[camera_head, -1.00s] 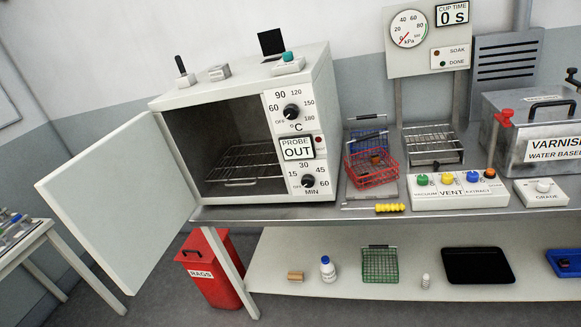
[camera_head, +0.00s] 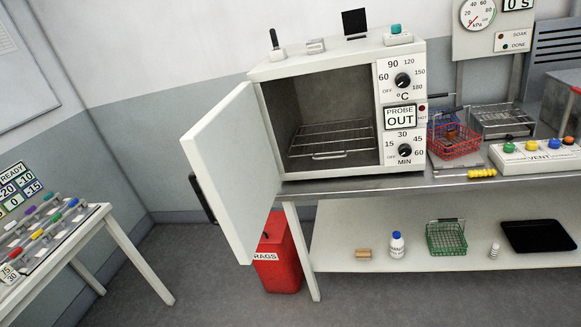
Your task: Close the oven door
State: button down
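The white oven (camera_head: 335,62) stands on the left end of the grey bench. Its door (camera_head: 232,165) is hinged on the left side of the opening and stands wide open, swung out toward me and to the left. A dark handle (camera_head: 201,198) shows on the door's outer face, near its free edge. Inside the oven is a wire rack (camera_head: 332,139), with nothing seen on it. The oven's front panel (camera_head: 404,110) carries two dials and a sign reading PROBE OUT. My gripper is not in view.
A red rags bin (camera_head: 279,265) stands on the floor below and behind the door. A white table (camera_head: 95,228) with coloured levers is at the left. Red and blue wire baskets (camera_head: 453,145) and a yellow-handled tool (camera_head: 481,173) are right of the oven.

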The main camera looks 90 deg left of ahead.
aim_at(229, 151)
jog(key=k, duration=1.35)
jog(key=u, duration=1.8)
jog(key=i, duration=1.05)
jog(key=z, duration=0.35)
jog(key=k, duration=0.6)
jog(key=u, duration=0.2)
